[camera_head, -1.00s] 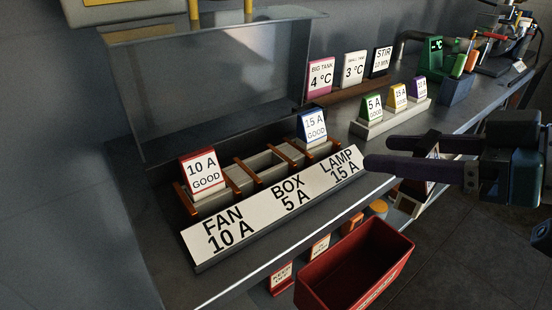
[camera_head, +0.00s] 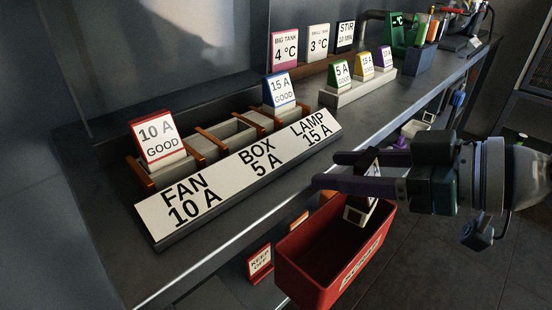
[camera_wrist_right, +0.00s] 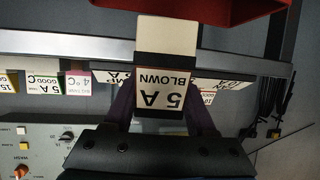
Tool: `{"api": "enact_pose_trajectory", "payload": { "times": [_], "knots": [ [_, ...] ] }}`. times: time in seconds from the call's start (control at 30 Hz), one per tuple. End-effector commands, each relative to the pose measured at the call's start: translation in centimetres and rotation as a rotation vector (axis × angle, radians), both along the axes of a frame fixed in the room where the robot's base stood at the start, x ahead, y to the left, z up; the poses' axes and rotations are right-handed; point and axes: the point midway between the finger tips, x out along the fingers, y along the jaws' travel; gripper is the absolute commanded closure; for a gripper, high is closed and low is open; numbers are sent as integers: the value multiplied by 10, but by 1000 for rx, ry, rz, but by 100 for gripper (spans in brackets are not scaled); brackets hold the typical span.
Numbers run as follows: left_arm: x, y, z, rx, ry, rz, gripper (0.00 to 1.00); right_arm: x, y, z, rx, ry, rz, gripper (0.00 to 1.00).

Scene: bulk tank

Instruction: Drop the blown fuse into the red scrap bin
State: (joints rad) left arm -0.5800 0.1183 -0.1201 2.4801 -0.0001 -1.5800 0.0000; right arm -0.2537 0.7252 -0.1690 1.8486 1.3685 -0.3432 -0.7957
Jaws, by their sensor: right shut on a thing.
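My right gripper (camera_head: 327,168) is shut on the blown fuse (camera_head: 357,214), a black and white block. In the right wrist view the fuse (camera_wrist_right: 160,94) is labelled "5 A BLOWN", upside down between the fingers. The red scrap bin (camera_head: 298,280) is below the bench's front edge. In the head view the fuse hangs over the bin's opening near its far right side. How far its lower end is above or inside the rim is hard to tell. The bin (camera_wrist_right: 225,10) also shows at the top of the wrist view. My left gripper is not in view.
The fuse holder (camera_head: 240,170) on the bench has a 10 A and a 15 A fuse, with an empty middle slot. A grey rack (camera_head: 360,90) of spare fuses stands behind. A "KEEP OFF" sign (camera_head: 260,262) is left of the bin.

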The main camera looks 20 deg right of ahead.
Motion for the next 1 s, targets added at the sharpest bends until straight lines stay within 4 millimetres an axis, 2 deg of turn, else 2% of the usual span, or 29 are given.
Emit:
{"api": "enact_pose_trajectory", "payload": {
  "times": [0.13,0.17,0.43,0.77,1.0],
  "knots": [
    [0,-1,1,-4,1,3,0,0,0,1,1,-1,0,99],
    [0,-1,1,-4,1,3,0,0,0,1,1,-1,0,40],
    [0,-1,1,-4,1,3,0,0,0,1,0,0,0,10],
    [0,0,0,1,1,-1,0,-2,-2,1,-1,2,-1,9],
    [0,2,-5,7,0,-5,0,-26,-15,9,-4,5,1,9]
  ]
}}
